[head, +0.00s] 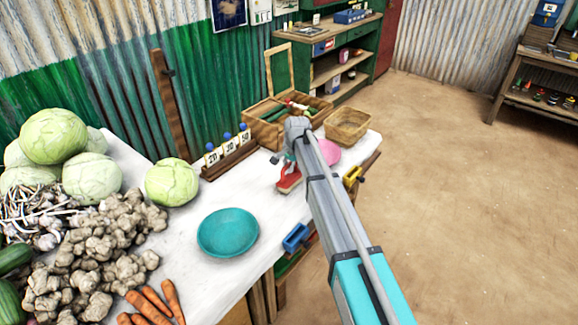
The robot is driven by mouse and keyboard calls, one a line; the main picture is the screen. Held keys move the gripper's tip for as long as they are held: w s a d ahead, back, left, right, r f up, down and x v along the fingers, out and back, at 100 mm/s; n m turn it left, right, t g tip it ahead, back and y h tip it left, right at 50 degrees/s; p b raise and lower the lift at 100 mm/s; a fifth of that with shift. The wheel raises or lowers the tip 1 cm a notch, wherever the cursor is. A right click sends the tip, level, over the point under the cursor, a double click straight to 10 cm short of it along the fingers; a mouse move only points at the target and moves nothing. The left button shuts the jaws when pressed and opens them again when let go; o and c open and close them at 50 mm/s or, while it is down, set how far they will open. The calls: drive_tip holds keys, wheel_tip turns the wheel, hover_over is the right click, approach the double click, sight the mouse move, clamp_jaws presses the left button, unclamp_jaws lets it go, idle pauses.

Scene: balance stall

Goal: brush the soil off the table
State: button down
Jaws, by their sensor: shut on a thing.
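The white table (190,258) runs from the lower left to the middle of the head view. My gripper (288,167) is at its far right part, partly hidden by my own arm. It is shut on a red brush (289,181), held low at the tabletop; I cannot tell whether the bristles touch it. I cannot make out any soil on the visible white surface; my arm hides part of the table.
A teal plate (228,233) lies mid-table, and a pink plate (328,152) is beyond my arm. Cabbages (54,136), ginger (85,255) and carrots (150,304) fill the left. Number cards (229,149), an open wooden box (270,112) and a basket (347,125) line the back.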

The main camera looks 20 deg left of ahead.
sight(284, 169)
drive_tip(key=shift+s+a+f, duration=0.1)
drive_tip(key=shift+s+a, duration=0.2)
drive_tip(key=shift+s, duration=0.4)
drive_tip(key=shift+s+a, duration=0.25)
drive_tip(key=shift+s, duration=0.45)
drive_tip(key=shift+s, duration=0.1)
drive_tip(key=shift+s+a, duration=0.4)
drive_tip(key=shift+s, duration=0.4)
drive_tip(key=shift+s+a, duration=0.35)
drive_tip(key=shift+s, duration=0.45)
drive_tip(key=shift+s+a, duration=0.25)
drive_tip(key=shift+s, duration=0.35)
drive_tip(key=shift+s+a, duration=0.2)
drive_tip(key=shift+s, duration=0.45)
drive_tip(key=shift+s+a, duration=0.25)
drive_tip(key=shift+s, duration=0.35)
drive_tip(key=shift+w+a, duration=0.4)
drive_tip(key=shift+a, duration=0.45)
